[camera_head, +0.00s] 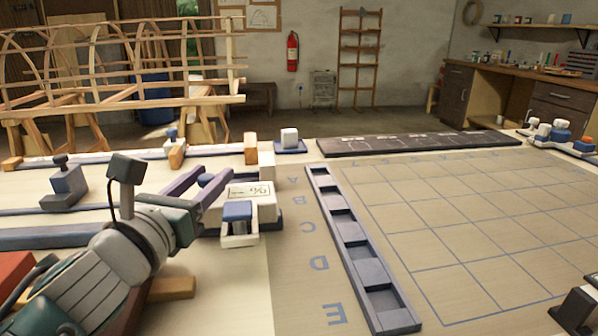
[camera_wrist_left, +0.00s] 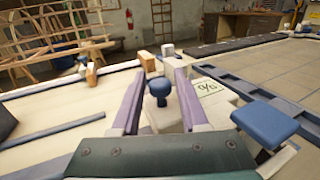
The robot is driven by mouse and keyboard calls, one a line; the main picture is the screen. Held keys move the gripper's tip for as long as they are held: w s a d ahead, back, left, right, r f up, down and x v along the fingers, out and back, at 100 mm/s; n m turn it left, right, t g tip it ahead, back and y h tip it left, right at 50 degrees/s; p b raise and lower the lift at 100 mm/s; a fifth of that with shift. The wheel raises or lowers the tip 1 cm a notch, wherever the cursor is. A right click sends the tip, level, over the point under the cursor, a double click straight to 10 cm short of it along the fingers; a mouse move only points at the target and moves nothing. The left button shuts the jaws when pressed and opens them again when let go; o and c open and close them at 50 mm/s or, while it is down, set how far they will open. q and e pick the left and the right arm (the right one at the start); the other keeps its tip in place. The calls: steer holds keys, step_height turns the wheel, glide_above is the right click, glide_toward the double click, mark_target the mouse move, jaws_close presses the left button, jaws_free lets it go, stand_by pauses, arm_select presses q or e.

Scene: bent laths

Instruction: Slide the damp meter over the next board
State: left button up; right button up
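The damp meter (camera_head: 262,205) is a white box with a printed face and a blue pad at its front, on the left table part. In the left wrist view its label with a percent sign (camera_wrist_left: 207,88) lies right of my fingers, with the blue pad nearer. My left gripper (camera_head: 216,174) reaches in from the left, its two purple fingers apart. In the left wrist view a round blue knob (camera_wrist_left: 159,88) stands between the open fingers, with gaps on both sides. A dark part at the lower right edge may be my right gripper (camera_head: 580,308); its fingers cannot be made out.
A compartmented dark rack (camera_head: 350,240) runs beside a gridded board (camera_head: 470,225). A long dark panel (camera_head: 415,143) lies behind. A white-and-blue block (camera_head: 290,140), a grey clamp (camera_head: 68,182) and long strips (camera_head: 70,238) lie around the arm. The lettered strip is clear.

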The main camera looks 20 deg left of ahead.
arm_select(q)
jaws_close()
stand_by(1.0)
steer(key=shift+a, duration=0.1)
